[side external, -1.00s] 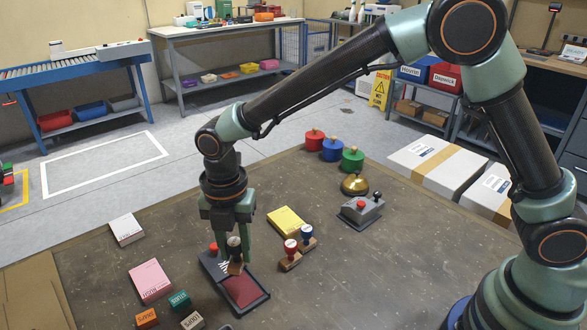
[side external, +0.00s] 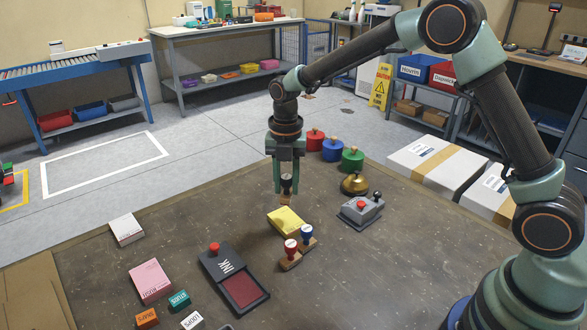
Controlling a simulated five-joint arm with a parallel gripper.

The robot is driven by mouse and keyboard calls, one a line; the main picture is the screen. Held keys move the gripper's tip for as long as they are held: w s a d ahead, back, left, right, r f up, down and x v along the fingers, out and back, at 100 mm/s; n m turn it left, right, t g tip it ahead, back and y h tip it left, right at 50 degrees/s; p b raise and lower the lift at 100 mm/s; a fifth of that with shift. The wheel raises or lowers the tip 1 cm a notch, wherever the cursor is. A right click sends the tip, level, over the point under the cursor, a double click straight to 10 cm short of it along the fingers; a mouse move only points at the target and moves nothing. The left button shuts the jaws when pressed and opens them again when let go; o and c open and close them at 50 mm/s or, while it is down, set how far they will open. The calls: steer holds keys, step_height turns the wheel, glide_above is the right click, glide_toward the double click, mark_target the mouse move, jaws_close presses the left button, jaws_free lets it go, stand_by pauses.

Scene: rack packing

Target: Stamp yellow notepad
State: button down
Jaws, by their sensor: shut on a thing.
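The yellow notepad (side external: 284,222) lies flat near the middle of the table. My gripper (side external: 286,184) is above the notepad, shut on a wooden stamp (side external: 286,197) with a dark knob, held upright. The stamp's base is over the notepad's far part; whether it touches the pad or hovers just above, I cannot tell. The ink pad (side external: 243,287), marked INK, lies open in front, with a dark red pad and a red knob on its lid.
Two stamps with red (side external: 290,252) and blue (side external: 306,236) knobs stand just in front of the notepad. A brass bell (side external: 355,185) and a grey device (side external: 361,209) are to the right. Pink (side external: 150,280) and white (side external: 126,229) pads lie left, with small labelled blocks near the front.

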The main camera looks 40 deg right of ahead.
steer(key=shift+d+f, duration=0.15)
steer(key=shift+d, duration=0.05)
glide_above(288, 221)
steer(key=shift+f, duration=2.85)
steer(key=shift+f, duration=0.65)
steer(key=shift+r, duration=0.15)
steer(key=shift+w+r, duration=0.1)
steer(key=shift+r, duration=3.35)
